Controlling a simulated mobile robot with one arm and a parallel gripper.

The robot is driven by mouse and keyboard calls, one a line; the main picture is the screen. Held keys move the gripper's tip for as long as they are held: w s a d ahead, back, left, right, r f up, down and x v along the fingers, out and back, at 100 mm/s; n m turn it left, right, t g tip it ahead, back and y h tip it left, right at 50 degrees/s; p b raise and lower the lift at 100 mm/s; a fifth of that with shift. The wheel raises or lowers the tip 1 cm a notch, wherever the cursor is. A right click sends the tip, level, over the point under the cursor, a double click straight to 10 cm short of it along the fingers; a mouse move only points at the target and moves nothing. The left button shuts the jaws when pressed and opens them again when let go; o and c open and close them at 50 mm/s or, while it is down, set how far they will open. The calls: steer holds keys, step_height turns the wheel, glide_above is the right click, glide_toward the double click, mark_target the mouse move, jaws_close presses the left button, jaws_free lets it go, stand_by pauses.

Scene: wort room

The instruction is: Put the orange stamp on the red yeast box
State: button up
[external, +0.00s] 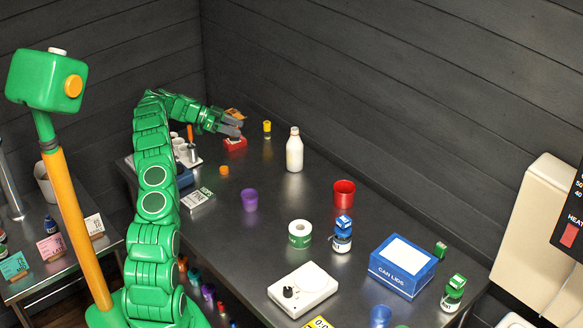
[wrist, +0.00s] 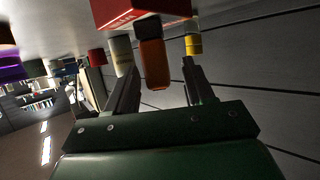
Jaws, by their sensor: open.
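The red yeast box (external: 235,143) lies on the dark table near the back wall. It also shows at the top of the wrist view (wrist: 130,10), which looks upside down. The orange stamp (wrist: 152,62) appears to stand on the box, between my two fingers. In the external view an orange part (external: 236,113) shows just above my fingers; the rest is hidden behind them. My gripper (external: 231,125) is open just above the box. In the wrist view gaps show between the stamp and both fingers. Whether the stamp's base fully touches the box is unclear.
A yellow pot (external: 267,126) and a white bottle (external: 294,150) stand right of the box. A tray (external: 178,150) is at the left. A small orange piece (external: 224,170) and a purple cup (external: 250,200) are nearer. The table between bottle and purple cup is clear.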

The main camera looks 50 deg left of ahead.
steer(key=v, duration=1.2)
steer(key=shift+f, duration=0.1)
